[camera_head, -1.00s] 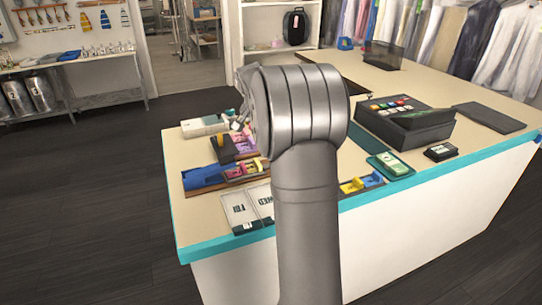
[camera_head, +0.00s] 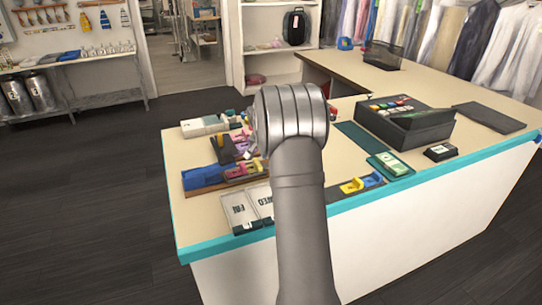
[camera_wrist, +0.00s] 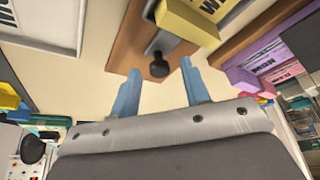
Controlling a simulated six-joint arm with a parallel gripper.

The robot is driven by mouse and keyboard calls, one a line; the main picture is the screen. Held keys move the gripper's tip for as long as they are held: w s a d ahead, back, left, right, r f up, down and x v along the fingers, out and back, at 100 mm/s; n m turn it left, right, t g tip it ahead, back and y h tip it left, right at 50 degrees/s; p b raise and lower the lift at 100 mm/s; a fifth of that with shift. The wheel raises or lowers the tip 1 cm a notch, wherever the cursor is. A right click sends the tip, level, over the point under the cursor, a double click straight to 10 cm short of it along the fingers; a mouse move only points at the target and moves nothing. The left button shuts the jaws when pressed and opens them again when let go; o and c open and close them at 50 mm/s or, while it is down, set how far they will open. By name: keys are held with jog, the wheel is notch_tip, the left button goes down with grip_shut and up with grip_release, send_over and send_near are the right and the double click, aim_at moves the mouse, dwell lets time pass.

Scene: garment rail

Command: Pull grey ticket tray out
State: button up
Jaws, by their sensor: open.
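In the wrist view a black knob (camera_wrist: 158,68) stands out from a grey piece (camera_wrist: 172,45) set in a brown wooden base (camera_wrist: 128,38). The grey piece looks like the grey ticket tray, mostly hidden by a yellow block (camera_wrist: 188,20). My gripper (camera_wrist: 160,70) is open, its two blue fingers spread either side of the knob, with nothing held. Whether they touch the knob cannot be told. In the head view my arm hides the gripper and the knob.
The counter (camera_head: 200,226) holds a wooden rack with blue and yellow parts (camera_head: 218,175), white labelled boxes (camera_head: 248,208), a green tray (camera_head: 391,166) and a black cash register (camera_head: 405,122). Pink and purple pieces (camera_wrist: 268,62) lie at right in the wrist view.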

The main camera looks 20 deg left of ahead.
jog(key=shift+c, duration=0.2)
grip_shut()
jog(key=w+d, duration=0.5)
jog(key=shift+w+d+r, duration=0.1)
jog(key=shift+w+d, duration=0.05)
jog(key=shift+w, duration=0.05)
jog(key=shift+o, duration=0.2)
grip_release()
jog(key=shift+w+d, duration=0.1)
jog(key=shift+d, duration=0.05)
jog(key=shift+r, duration=0.1)
jog(key=v, duration=1.7)
jog(key=shift+s, duration=0.25)
